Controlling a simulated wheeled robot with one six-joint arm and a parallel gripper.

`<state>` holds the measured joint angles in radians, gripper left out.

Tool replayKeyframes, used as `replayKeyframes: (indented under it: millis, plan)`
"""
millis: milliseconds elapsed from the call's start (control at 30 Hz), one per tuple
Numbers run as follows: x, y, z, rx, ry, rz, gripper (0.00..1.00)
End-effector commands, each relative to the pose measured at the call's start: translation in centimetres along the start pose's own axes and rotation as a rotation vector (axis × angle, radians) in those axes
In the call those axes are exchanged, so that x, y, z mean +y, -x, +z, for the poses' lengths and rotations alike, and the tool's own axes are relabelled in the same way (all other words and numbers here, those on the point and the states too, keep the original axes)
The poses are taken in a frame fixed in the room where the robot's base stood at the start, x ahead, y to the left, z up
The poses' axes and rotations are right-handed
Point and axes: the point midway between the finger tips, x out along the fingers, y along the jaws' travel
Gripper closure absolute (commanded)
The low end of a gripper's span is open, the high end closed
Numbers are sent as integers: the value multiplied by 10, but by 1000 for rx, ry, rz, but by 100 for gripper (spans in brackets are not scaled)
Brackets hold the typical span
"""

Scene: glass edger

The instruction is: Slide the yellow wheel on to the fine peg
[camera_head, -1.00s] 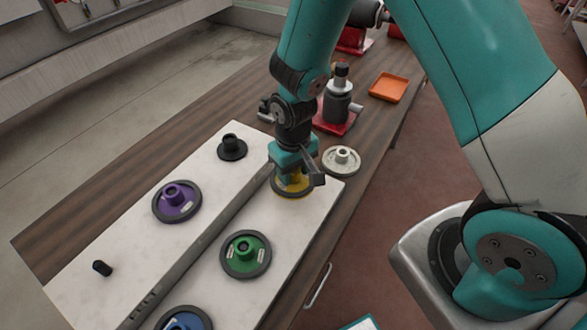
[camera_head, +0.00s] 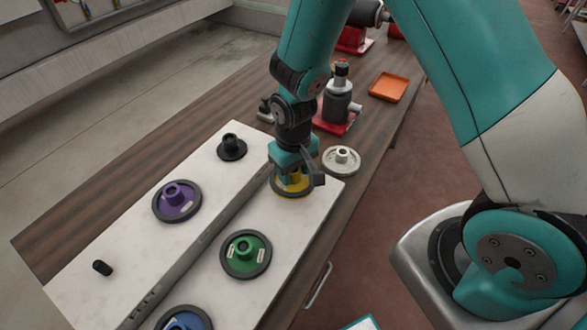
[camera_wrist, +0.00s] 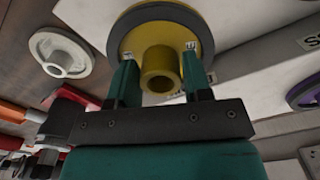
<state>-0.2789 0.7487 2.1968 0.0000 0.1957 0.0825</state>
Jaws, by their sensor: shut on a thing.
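The yellow wheel (camera_head: 293,187) has a dark rim and a raised yellow hub. It is at the far right end of the pale board (camera_head: 225,205), under my gripper (camera_head: 292,170). In the wrist view the two fingers of my gripper (camera_wrist: 161,72) are shut on the hub of the yellow wheel (camera_wrist: 160,40), one on each side. Whether the wheel touches the board is not clear. A bare black peg (camera_head: 102,268) stands at the board's near left. I cannot read a label that marks it as the fine peg.
On the board are a purple wheel (camera_head: 177,201), a green wheel (camera_head: 246,254), a blue wheel (camera_head: 184,321) and a black flanged piece (camera_head: 232,147). A white wheel (camera_head: 341,160) lies on the wooden bench beyond. A grey bottle-like item (camera_head: 339,101) and an orange tray (camera_head: 388,87) stand behind.

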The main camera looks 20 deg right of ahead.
Motion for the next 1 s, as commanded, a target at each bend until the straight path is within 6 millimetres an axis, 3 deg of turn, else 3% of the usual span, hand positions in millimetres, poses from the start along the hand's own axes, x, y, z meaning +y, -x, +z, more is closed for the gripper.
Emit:
replayKeyframes:
  millis: [1000]
  plan:
    - [0, -25, 0, 1, 0, 0, 93]
